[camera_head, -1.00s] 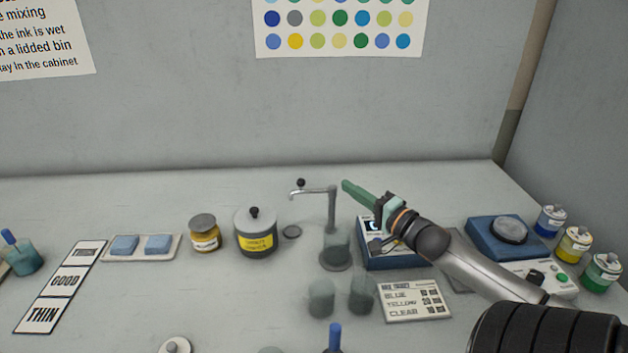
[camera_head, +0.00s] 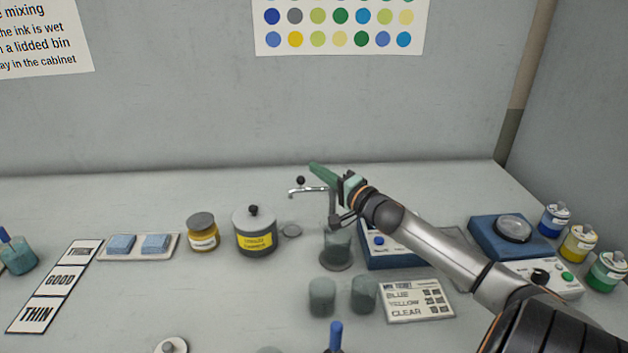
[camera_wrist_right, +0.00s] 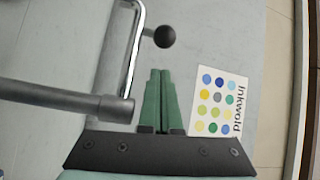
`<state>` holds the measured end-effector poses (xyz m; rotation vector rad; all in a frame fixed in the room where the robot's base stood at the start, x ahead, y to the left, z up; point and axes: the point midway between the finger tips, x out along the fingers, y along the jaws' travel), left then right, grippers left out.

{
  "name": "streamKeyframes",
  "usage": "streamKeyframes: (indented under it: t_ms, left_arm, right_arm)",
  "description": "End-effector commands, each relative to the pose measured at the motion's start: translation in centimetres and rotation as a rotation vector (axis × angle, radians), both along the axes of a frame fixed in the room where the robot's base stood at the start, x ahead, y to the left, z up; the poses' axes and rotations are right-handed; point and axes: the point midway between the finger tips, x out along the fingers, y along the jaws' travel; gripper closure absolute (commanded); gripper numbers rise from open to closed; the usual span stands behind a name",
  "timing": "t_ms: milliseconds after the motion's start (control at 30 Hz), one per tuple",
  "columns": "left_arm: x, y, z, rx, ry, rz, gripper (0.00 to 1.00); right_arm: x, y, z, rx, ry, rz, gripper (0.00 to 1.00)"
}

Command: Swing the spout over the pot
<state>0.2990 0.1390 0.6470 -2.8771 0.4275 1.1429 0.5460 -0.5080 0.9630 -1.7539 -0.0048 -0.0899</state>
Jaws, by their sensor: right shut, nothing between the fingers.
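The spout (camera_head: 308,190) is a thin metal arm on a post, reaching left, with a black knob (camera_head: 300,181) near its tip. A grey lidded pot (camera_head: 255,236) with a yellow label stands left of the spout tip; the tip is not over it. My right gripper (camera_head: 314,167) has green fingers, shut and empty, pointing left above the spout in the head view. In the right wrist view the shut fingertips (camera_wrist_right: 160,72) are just below the knob (camera_wrist_right: 164,37), beside the spout (camera_wrist_right: 135,50). I cannot tell whether they touch. My left gripper is not in view.
Greenish cups (camera_head: 322,297) stand in front of the post, with one cup (camera_head: 338,245) at its foot. A blue device (camera_head: 385,252) lies under my right arm. The bench behind the pot is clear.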

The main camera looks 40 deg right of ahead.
Motion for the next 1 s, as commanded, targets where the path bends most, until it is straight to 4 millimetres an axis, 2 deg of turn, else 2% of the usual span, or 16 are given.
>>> streamKeyframes:
  t_ms: [100, 267, 1000]
  left_arm:
    - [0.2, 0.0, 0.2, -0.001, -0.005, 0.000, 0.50]
    - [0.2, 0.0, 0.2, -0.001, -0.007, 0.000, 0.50]
    - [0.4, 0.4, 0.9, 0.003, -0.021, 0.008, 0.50]
  right_arm:
    - [-0.5, 1.5, -0.4, 0.003, 0.001, 0.000, 1.00]
    - [-0.8, 2.4, -0.5, 0.002, 0.001, -0.001, 1.00]
    - [-1.0, 2.6, -0.5, 0.000, 0.002, 0.056, 1.00]
